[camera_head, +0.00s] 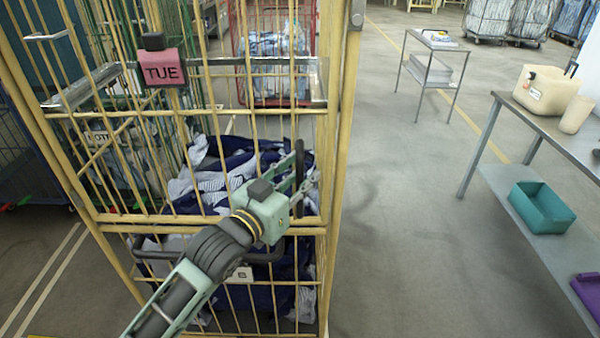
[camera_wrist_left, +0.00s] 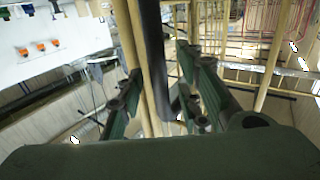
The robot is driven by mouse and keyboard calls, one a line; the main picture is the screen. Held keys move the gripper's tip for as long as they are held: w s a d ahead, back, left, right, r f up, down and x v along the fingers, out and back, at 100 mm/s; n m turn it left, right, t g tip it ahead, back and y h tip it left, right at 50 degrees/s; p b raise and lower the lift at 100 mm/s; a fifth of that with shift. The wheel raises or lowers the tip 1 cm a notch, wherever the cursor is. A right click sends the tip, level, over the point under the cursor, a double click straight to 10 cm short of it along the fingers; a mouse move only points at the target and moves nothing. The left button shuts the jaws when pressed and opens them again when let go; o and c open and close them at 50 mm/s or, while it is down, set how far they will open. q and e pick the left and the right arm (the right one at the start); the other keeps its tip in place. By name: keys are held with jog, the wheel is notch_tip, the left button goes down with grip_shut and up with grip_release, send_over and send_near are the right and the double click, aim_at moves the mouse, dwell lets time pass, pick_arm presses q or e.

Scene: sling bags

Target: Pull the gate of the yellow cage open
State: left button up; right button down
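The yellow cage (camera_head: 339,150) stands at the left of the head view, with cloth bundles (camera_head: 235,160) inside. Its barred front gate (camera_head: 110,218) faces me, and I see no clear gap at its edge. My left gripper (camera_head: 298,180) is at the right side of the gate, near the yellow corner post. In the left wrist view the two fingers (camera_wrist_left: 160,88) are apart, with a dark bar (camera_wrist_left: 154,55) and a yellow bar (camera_wrist_left: 133,45) showing between them. I cannot tell whether the fingers touch either bar. My right gripper is out of view.
A pink "TUE" tag (camera_head: 162,68) hangs on the cage. A grey table (camera_head: 540,120) with a teal bin (camera_head: 541,207) on its lower shelf stands at the right. A small metal stand (camera_head: 436,70) is farther back. The floor (camera_head: 400,240) right of the cage is clear.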

pick_arm(q)
jog(key=shift+c, duration=0.4)
grip_shut()
